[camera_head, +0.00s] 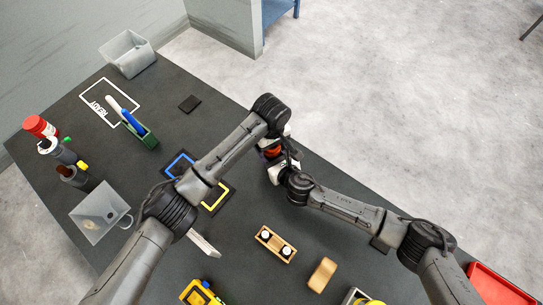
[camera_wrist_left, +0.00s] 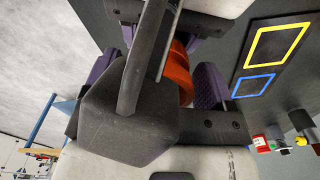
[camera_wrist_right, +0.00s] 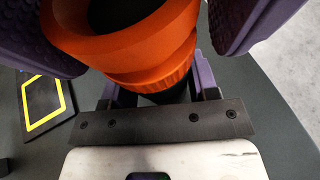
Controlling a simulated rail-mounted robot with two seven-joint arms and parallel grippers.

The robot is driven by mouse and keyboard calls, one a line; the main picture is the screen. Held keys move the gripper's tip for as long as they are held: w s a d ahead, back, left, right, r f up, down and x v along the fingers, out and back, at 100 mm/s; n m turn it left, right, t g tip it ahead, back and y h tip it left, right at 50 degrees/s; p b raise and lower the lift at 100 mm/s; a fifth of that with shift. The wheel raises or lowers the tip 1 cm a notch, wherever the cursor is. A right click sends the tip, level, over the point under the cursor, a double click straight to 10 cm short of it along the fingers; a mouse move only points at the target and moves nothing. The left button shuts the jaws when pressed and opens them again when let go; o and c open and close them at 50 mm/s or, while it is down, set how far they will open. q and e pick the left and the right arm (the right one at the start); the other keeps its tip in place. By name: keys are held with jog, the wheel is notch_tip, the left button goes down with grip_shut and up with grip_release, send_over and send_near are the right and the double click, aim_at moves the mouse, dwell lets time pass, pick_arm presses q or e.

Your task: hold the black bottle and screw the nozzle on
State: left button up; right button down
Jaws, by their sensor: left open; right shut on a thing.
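Whether the thread is tight cannot be told. In the head view the arms mostly cover bottle and nozzle (camera_head: 271,152).
A mat with blue and yellow frames (camera_head: 214,197) lies under the left arm. A wooden holder (camera_head: 275,244) and a tan block (camera_head: 322,274) lie nearer.

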pick_arm(q)
jog(key=shift+f, duration=0.2)
jog(key=shift+c, duration=0.3)
jog(key=c, duration=0.7)
jog(key=o, duration=0.9)
jog(key=shift+c, duration=0.2)
jog(key=shift+r, duration=0.1)
jog(key=shift+r, duration=2.2)
jog(key=o, duration=0.3)
